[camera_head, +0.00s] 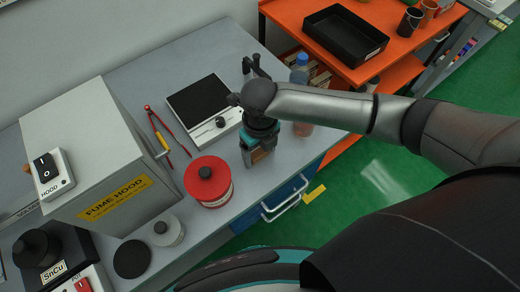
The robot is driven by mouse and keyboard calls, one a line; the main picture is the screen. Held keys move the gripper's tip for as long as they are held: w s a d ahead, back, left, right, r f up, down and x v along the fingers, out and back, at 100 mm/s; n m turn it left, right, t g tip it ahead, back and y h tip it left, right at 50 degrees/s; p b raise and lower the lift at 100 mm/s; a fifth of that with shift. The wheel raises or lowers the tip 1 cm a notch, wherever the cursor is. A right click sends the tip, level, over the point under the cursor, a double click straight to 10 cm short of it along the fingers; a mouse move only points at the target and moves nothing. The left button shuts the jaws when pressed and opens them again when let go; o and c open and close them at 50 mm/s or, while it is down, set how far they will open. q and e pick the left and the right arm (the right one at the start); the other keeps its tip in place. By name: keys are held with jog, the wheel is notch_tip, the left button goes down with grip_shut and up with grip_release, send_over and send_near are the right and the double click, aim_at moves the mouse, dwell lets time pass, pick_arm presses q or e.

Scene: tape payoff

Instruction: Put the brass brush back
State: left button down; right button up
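I cannot make out the brass brush for certain. My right arm reaches in from the right, and its wrist bends down over the bench. The teal and black body of my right gripper (258,146) is low near the bench's front edge, right of the red round container (208,182). A small brown patch shows at its lower end; I cannot tell what it is. The fingertips are hidden, so their opening does not show. My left gripper is not in view.
A black-topped device (200,98) and a red-and-yellow tool (160,138) lie left of my gripper. The fume hood box (90,150) stands further left. A bottle (300,70) is behind my forearm. An orange cart (395,50) with a black tray (345,38) stands back right.

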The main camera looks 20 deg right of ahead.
aim_at(260, 154)
jog(key=shift+o, duration=1.4)
jog(key=shift+r, duration=0.1)
notch_tip(260, 154, up, 12)
jog(key=p, duration=0.2)
